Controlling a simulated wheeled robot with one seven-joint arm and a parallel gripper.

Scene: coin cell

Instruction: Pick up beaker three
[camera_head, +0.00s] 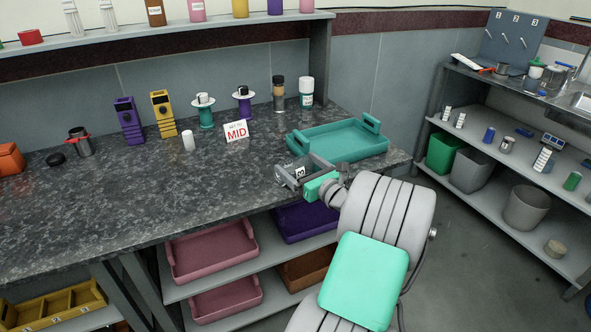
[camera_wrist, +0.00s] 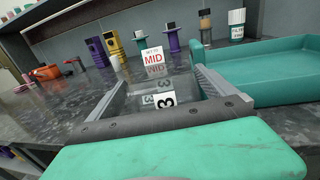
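Beaker three (camera_head: 299,171) is a clear glass beaker with a white label marked 3, at the counter's front edge left of the teal tray. In the wrist view the beaker (camera_wrist: 163,101) shows between my two fingers, its label facing the camera. My gripper (camera_head: 303,170) has its fingers apart, one on each side of the beaker; the gripper also shows in the wrist view (camera_wrist: 160,85). I cannot tell whether the fingers press on the glass or whether the beaker's base touches the counter.
The teal tray (camera_head: 338,151) is close on the right. A "SET TO MID" sign (camera_head: 236,132) and a small white cylinder (camera_head: 188,141) stand behind and left. Bottles and yellow and purple devices line the back. The counter's left front is clear.

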